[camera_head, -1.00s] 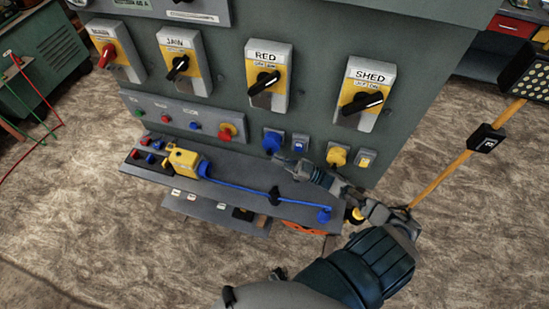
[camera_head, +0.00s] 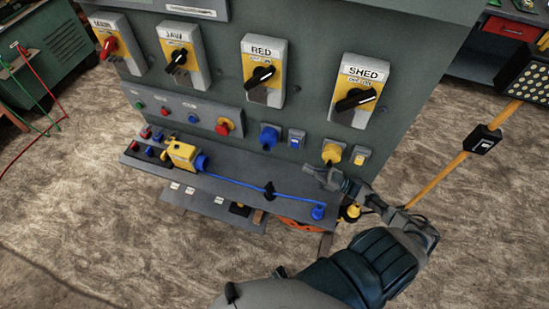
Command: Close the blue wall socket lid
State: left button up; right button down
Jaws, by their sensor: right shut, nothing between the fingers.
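The blue wall socket (camera_head: 269,136) is on the lower front of the green-grey cabinet, left of a small blue switch box (camera_head: 296,138). Its round blue front faces out, and at this size I cannot clearly tell how its lid sits. My right gripper (camera_head: 308,171) is shut and empty. It is below and to the right of the blue socket, just below the yellow socket (camera_head: 333,151), and apart from the blue socket. My left gripper is not in view.
A shelf (camera_head: 228,187) juts out below the sockets. On it are a yellow box (camera_head: 182,154) with a blue plug and a blue cable (camera_head: 250,184). Rotary switches sit above. A yellow lamp pole (camera_head: 440,180) stands right.

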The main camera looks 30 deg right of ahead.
aim_at(268, 142)
jog(key=k+l, duration=0.3)
jog(key=l, duration=0.15)
jog(key=k+l, duration=0.35)
jog(key=l, duration=0.1)
